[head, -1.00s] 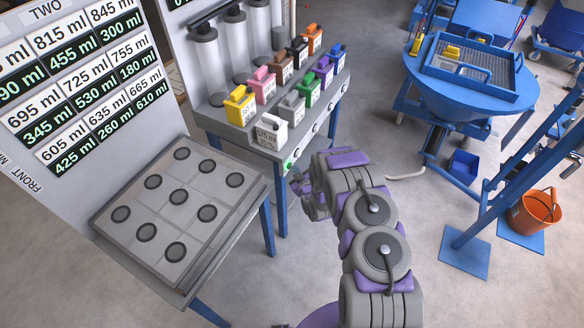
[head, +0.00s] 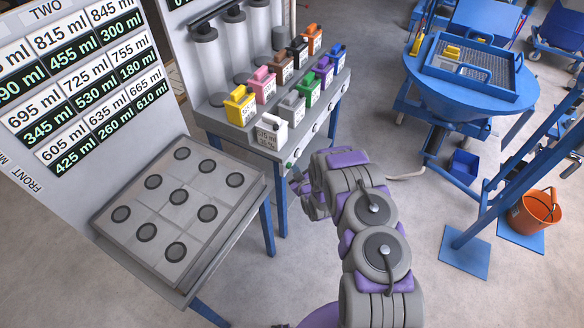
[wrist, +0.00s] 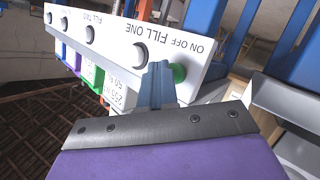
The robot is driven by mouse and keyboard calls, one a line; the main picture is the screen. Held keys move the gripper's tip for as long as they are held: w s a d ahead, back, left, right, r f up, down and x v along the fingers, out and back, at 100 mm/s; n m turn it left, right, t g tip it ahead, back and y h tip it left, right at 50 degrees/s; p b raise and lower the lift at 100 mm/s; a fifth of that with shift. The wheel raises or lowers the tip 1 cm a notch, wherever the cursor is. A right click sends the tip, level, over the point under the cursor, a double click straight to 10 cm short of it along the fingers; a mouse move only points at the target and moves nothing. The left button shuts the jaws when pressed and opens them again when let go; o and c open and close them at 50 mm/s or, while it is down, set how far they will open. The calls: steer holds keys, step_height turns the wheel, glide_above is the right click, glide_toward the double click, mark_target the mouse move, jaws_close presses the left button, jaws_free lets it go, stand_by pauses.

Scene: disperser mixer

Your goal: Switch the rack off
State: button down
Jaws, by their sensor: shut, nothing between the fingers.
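The rack (head: 262,150) is a grey bench with colored canisters on top and a row of round buttons along its front edge. In the wrist view its white front panel (wrist: 125,38) appears upside down. A green button (wrist: 179,73) sits there beside the "ON OFF" label, right of a white button at "FILL ONE". My gripper (wrist: 159,68) is shut and empty. Its fingertips are at the left side of the green button and overlap its edge; I cannot tell whether they touch it. In the head view my gripper (head: 296,184) is beside the rack's near front corner, its fingers mostly hidden.
A grey table (head: 230,228) with round black pads stands left of my arm. A blue round hopper (head: 470,95) with a tray on it stands at the back right. An orange bucket (head: 539,207) is at the far right. The floor right of my arm is open.

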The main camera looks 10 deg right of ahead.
steer(key=s+d+b, duration=0.1)
steer(key=s+d, duration=0.2)
steer(key=d, duration=0.2)
steer(key=shift+s, duration=0.3)
stand_by(0.5)
steer(key=s+d+r+m+g+h, duration=0.25)
steer(key=s+r+g, duration=0.2)
steer(key=r, duration=0.65)
steer(key=s+d+r+m+g+h, duration=0.2)
steer(key=s+d+r+g, duration=0.3)
steer(key=r, duration=0.6)
steer(key=s+a+r+m+g, duration=0.1)
steer(key=s+r, duration=0.4)
steer(key=s, duration=0.8)
steer(key=s+a+r+m+g+y, duration=0.1)
steer(key=s+a+r+g, duration=0.2)
steer(key=s, duration=1.1)
steer(key=s+a+r+m+g, duration=0.1)
steer(key=s+a+r, duration=0.4)
steer(key=s, duration=0.8)
step_height(320, 180, up, 3)
steer(key=shift+s+a+r+g+y, duration=0.1)
steer(key=shift+s+a+g+y, duration=0.2)
steer(key=shift+g, duration=0.55)
